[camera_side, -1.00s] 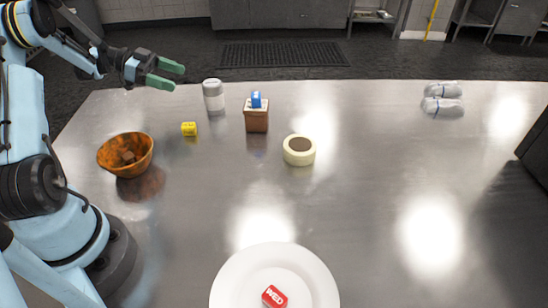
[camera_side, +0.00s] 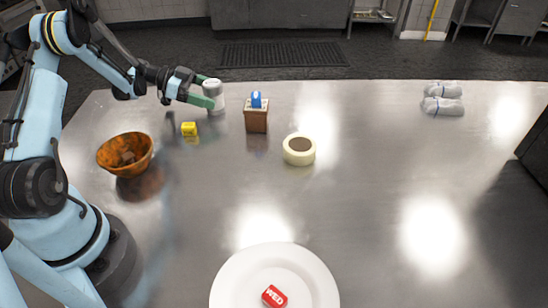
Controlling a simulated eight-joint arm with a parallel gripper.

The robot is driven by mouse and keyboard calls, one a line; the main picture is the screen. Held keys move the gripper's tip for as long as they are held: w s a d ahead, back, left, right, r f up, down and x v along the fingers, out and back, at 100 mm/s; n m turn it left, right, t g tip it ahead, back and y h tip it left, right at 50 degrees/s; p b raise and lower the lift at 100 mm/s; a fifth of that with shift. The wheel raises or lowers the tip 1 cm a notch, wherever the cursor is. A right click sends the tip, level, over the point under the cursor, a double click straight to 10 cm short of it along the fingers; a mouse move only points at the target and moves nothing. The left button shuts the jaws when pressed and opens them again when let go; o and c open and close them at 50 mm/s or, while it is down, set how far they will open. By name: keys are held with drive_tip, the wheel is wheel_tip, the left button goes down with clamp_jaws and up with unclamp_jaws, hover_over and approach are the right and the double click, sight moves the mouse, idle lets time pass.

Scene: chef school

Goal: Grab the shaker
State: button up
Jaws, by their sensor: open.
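The shaker (camera_side: 214,97) is a small white and grey cylinder standing upright at the back left of the steel table. My gripper (camera_side: 208,92), with green fingers, reaches in from the left at the shaker's height. Its fingers are open, and their tips are right at the shaker's left side. One finger overlaps the shaker's lower left in the picture. I cannot tell whether the fingers touch it or stand around it.
A yellow cube (camera_side: 189,129) lies just below my gripper. A brown box with a blue top (camera_side: 256,116) stands right of the shaker. A tape roll (camera_side: 299,150), an orange bowl (camera_side: 104,156) and a white plate (camera_side: 232,284) are nearer. The table's right middle is clear.

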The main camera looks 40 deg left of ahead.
drive_tip(key=shift+x, duration=0.85)
drive_tip(key=c, duration=1.2)
drive_tip(key=shift+r, duration=0.15)
